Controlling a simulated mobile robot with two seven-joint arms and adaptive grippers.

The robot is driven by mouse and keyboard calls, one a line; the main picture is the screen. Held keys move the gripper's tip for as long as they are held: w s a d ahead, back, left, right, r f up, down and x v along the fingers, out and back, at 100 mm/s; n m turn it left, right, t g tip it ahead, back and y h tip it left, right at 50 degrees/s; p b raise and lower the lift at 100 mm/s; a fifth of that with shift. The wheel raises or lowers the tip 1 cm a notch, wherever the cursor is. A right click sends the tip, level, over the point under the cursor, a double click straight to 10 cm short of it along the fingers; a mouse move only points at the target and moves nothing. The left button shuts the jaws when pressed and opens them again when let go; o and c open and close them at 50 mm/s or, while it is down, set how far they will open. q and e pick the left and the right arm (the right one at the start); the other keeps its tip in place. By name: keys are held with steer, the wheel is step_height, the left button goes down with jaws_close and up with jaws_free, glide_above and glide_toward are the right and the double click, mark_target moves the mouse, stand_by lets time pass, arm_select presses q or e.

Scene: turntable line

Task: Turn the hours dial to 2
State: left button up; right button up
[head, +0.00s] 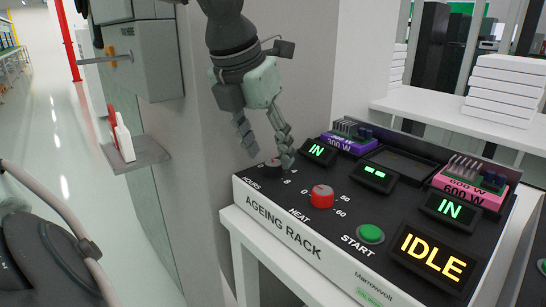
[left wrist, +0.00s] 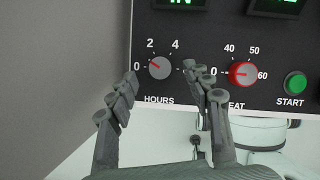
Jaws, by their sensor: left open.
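The hours dial (left wrist: 159,67) is a grey round knob on the black top of the ageing rack (head: 290,232). Its red mark points up and left, between 0 and 2. In the head view the dial (head: 273,162) is partly hidden by a finger. My left gripper (head: 266,152) is open above the rack's left corner, pointing down, with the dial near its fingertips. In the left wrist view its fingers (left wrist: 160,78) stand apart either side of the dial, seemingly not touching it. The right finger hides the scale right of the dial. My right gripper is out of view.
The red heat dial (head: 321,196) and green start button (head: 371,233) are to the right. The IDLE display (head: 433,258) is lit. Purple (head: 348,136) and pink (head: 468,187) modules sit behind. A grey column (head: 215,165) stands close left of the rack.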

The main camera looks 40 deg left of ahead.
arm_select(q)
steer(key=shift+x, duration=1.25)
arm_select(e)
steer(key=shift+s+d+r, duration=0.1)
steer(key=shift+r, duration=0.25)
arm_select(q)
steer(key=c, duration=1.1)
steer(key=shift+c, duration=0.2)
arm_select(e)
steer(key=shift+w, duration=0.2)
